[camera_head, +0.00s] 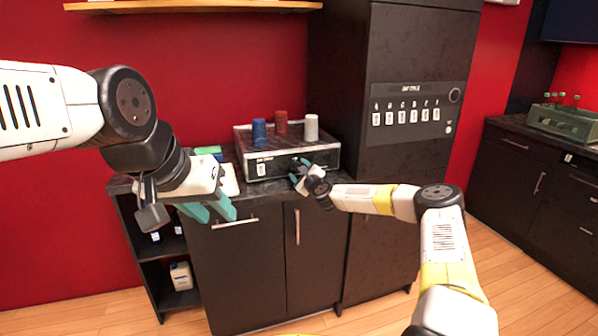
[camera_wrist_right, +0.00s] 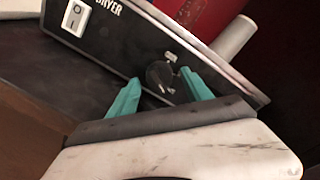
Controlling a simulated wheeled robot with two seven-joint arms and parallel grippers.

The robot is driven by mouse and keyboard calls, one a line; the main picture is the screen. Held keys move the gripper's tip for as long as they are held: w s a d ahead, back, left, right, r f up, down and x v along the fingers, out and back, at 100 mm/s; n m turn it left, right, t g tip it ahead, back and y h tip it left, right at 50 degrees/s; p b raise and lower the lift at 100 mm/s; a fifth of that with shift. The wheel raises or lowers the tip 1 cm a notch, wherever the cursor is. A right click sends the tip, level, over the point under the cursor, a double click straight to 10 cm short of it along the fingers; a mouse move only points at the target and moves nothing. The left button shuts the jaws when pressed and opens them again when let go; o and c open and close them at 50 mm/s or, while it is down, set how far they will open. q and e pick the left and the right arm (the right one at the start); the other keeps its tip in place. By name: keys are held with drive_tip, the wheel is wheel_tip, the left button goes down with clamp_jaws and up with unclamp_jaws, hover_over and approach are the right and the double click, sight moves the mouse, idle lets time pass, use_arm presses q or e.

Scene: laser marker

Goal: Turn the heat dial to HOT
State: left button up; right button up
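The dryer (camera_head: 256,170) is a dark box with a light-edged front on the counter. Its black round heat dial (camera_wrist_right: 160,76) shows in the right wrist view, with small light marks beside it that are too blurred to read. My right gripper (camera_head: 300,172) is at the dryer's front; in the wrist view its teal fingers (camera_wrist_right: 162,92) are apart, one on each side of the dial. I cannot tell whether they touch it. In the head view the gripper hides most of the dial. My left gripper (camera_head: 209,210) is open and empty, left of the dryer and before the counter.
A tall dark cabinet (camera_head: 415,60) with several labelled switches stands to the right.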

drive_tip(key=v, duration=0.8)
